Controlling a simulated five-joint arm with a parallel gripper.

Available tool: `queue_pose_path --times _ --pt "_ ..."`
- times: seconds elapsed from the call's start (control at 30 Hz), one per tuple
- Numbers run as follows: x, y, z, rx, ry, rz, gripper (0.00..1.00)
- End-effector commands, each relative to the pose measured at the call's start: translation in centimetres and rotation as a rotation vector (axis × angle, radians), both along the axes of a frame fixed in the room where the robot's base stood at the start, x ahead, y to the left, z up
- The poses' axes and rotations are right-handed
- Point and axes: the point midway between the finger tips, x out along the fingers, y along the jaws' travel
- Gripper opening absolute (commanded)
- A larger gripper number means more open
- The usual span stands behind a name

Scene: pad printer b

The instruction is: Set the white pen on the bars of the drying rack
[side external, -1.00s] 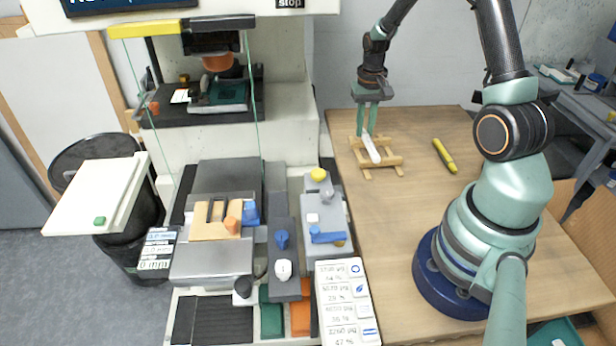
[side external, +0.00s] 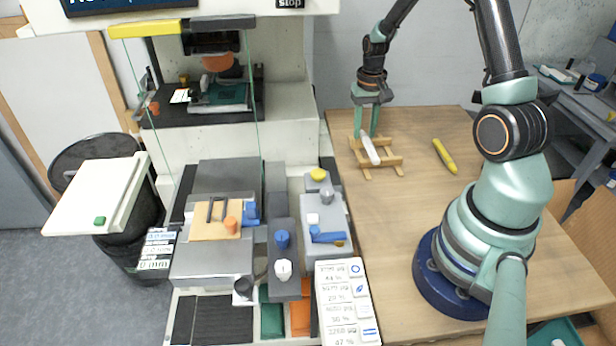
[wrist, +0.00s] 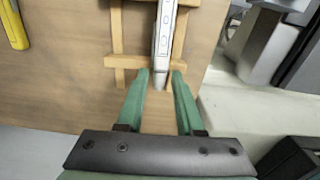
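The white pen (side external: 371,150) lies on the wooden drying rack (side external: 382,161), across its bars, near the back left of the table. My gripper (side external: 366,135) is above the back of the rack, its green fingers apart on either side of the pen's back end. In the wrist view, the pen (wrist: 164,40) runs away from between the fingertips (wrist: 160,74), with a narrow gap at each side. The rack's bars (wrist: 130,61) show beneath and beside it. The gripper is open.
The middle of the wooden table (side external: 405,235) is clear.

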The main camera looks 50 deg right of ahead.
Motion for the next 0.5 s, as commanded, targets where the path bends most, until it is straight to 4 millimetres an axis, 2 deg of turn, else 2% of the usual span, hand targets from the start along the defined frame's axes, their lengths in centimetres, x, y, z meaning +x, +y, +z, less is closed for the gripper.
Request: queue_pose_path --times 0.5 --pt "0.03 -0.01 0.35 -0.001 -0.001 0.0 0.36"
